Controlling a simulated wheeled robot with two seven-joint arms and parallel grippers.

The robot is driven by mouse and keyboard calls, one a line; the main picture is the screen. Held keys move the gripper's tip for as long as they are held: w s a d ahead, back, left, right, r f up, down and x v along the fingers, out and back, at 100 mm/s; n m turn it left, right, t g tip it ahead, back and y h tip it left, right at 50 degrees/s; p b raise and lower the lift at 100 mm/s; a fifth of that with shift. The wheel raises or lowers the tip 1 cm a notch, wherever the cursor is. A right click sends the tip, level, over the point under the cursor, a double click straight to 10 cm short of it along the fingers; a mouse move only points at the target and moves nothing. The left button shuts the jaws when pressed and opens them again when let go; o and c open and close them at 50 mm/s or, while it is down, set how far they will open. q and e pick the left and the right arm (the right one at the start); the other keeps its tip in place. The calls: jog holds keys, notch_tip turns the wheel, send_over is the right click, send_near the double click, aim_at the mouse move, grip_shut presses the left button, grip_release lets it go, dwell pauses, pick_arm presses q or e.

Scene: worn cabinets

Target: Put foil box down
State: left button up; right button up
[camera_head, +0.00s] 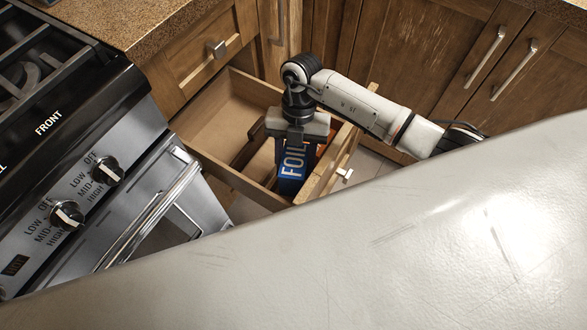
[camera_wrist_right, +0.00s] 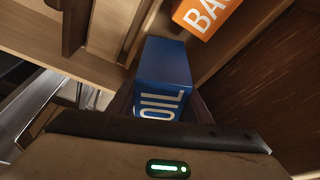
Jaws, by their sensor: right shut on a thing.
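The blue foil box (camera_head: 291,168) with pale "FOIL" lettering is in the open wooden drawer (camera_head: 240,180), near its front. My right gripper (camera_head: 296,145) is above the drawer, pointing down, shut on the box. In the right wrist view the foil box (camera_wrist_right: 163,75) extends out from my right gripper (camera_wrist_right: 160,125), between its fingers. I cannot tell whether the box touches the drawer floor. My left gripper is not in view.
An orange box (camera_wrist_right: 205,15) lies in the drawer close to the foil box. Dark dividers (camera_head: 255,140) run inside the drawer. A stove (camera_head: 100,170) stands at the left, cabinets (camera_head: 420,60) are behind, and a pale scratched surface (camera_head: 400,250) fills the front.

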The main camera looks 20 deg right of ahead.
notch_tip(320, 180, down, 2)
jog(key=shift+f, duration=0.25)
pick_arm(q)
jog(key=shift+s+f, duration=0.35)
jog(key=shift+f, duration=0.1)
pick_arm(e)
jog(key=shift+f+b, duration=0.15)
jog(key=shift+b, duration=0.15)
jog(key=o, duration=1)
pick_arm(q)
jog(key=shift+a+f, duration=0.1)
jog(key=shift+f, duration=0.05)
